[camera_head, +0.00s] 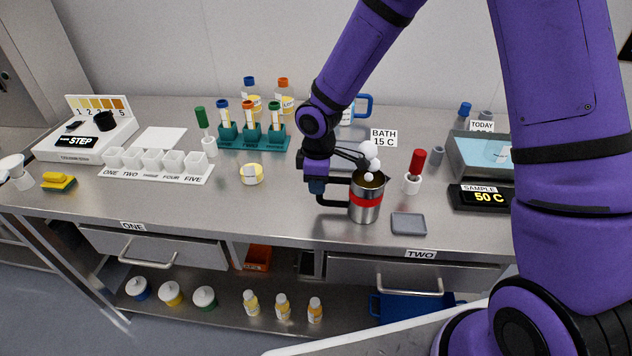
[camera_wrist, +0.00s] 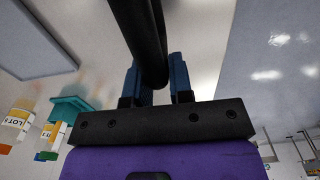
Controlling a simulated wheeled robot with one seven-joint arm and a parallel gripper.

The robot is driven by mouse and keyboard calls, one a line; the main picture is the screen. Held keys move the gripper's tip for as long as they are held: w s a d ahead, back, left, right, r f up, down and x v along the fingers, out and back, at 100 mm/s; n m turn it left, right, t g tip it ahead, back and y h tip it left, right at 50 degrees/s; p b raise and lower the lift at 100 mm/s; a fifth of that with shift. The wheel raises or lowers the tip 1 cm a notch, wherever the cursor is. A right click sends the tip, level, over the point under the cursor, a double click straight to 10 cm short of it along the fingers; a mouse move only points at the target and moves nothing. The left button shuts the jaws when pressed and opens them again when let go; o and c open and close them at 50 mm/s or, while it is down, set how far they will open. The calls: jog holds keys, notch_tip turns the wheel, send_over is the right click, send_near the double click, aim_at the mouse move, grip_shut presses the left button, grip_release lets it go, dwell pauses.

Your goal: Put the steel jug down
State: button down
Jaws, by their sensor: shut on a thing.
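The steel jug (camera_head: 369,210) has a red band and a black handle, and it stands upright near the front edge of the bench. Brown liquid shows at its top, with white puffs above it. My gripper (camera_head: 318,188) is to the left of the jug, at its handle. In the wrist view my gripper's blue fingers (camera_wrist: 155,85) are shut on the black handle (camera_wrist: 147,35). I cannot tell whether the jug's base touches the bench (camera_head: 290,215) or hangs just above it.
A grey flat tray (camera_head: 408,224) lies just right of the jug. A red-handled tool in a white holder (camera_head: 412,185) stands behind it. The SAMPLE 50 C display (camera_head: 482,198) is further right.

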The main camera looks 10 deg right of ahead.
jog(key=c, duration=1)
grip_release()
jog(key=shift+f, duration=0.1)
notch_tip(320, 180, up, 12)
jog(key=r, duration=0.1)
jog(key=s+d+r+m+t+h, duration=0.25)
jog(key=s+d+r+m, duration=0.45)
jog(key=s+d+r, duration=0.5)
jog(key=s+d+r+m+t, duration=0.1)
jog(key=s+d+r+m, duration=0.1)
jog(key=s, duration=0.2)
jog(key=s+d+r+m+t+y, duration=0.1)
jog(key=s+d+r+m, duration=0.1)
jog(key=s+r, duration=0.1)
jog(key=s+d+r+m+t+y, duration=0.1)
jog(key=s+d+r+m, duration=0.1)
jog(key=s, duration=0.3)
jog(key=shift+s+r+m, duration=0.15)
jog(key=shift+s+m, duration=0.2)
jog(key=shift+m, duration=0.25)
